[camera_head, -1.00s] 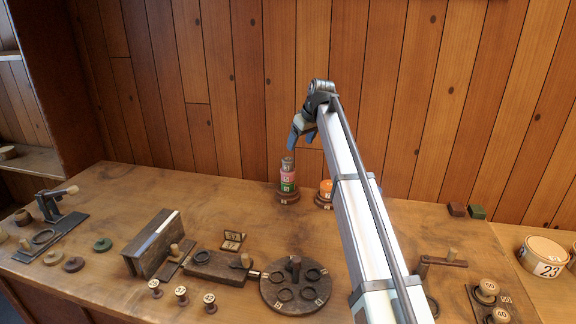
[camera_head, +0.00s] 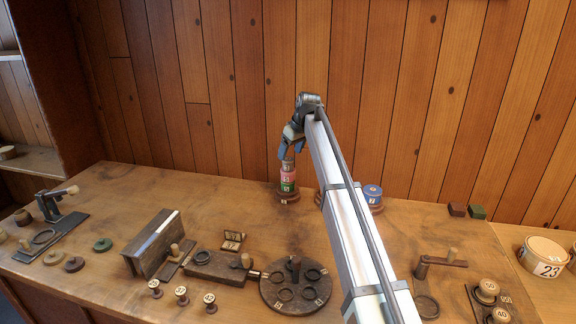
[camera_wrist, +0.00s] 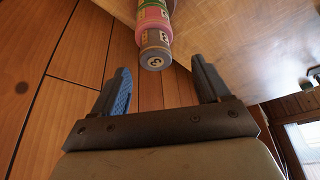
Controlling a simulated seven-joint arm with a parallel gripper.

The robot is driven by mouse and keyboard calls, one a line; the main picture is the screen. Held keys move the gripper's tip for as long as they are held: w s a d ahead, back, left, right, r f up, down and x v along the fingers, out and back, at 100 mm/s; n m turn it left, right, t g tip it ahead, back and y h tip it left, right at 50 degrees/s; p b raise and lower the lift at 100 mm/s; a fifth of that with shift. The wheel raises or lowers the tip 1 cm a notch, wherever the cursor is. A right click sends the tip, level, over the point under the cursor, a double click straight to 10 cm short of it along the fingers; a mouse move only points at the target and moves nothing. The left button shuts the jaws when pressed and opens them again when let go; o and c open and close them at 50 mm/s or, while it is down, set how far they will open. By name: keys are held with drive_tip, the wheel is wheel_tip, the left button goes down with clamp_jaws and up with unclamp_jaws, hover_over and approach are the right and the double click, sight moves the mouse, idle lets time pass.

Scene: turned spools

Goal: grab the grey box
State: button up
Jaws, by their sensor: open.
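The grey box (camera_head: 288,164) is a small round one with a pale number label. It sits on top of a stack, above a pink box (camera_head: 289,175) and a green box (camera_head: 287,187). In the wrist view the grey box (camera_wrist: 155,50) is end-on between and just beyond the fingertips, with the pink box (camera_wrist: 153,17) behind it. My gripper (camera_head: 289,150) is open and points down, just above the stack. In the wrist view its two fingers (camera_wrist: 160,72) stand wide apart with nothing between them.
The stack stands on a brown round base (camera_head: 288,197) near the wooden wall. A blue-topped round box (camera_head: 372,191) is right of my arm. Nearer the front are a turntable (camera_head: 296,285), a wooden slotted block (camera_head: 153,243) and several small spools.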

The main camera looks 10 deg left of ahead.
sight(288, 159)
drive_tip(key=shift+w+x, duration=0.15)
drive_tip(key=shift+x, duration=1.25)
drive_tip(key=shift+w+x, duration=0.2)
drive_tip(key=shift+x, duration=1.2)
drive_tip(key=shift+d, duration=0.1)
drive_tip(key=c, duration=1.1)
drive_tip(key=shift+r, duration=0.15)
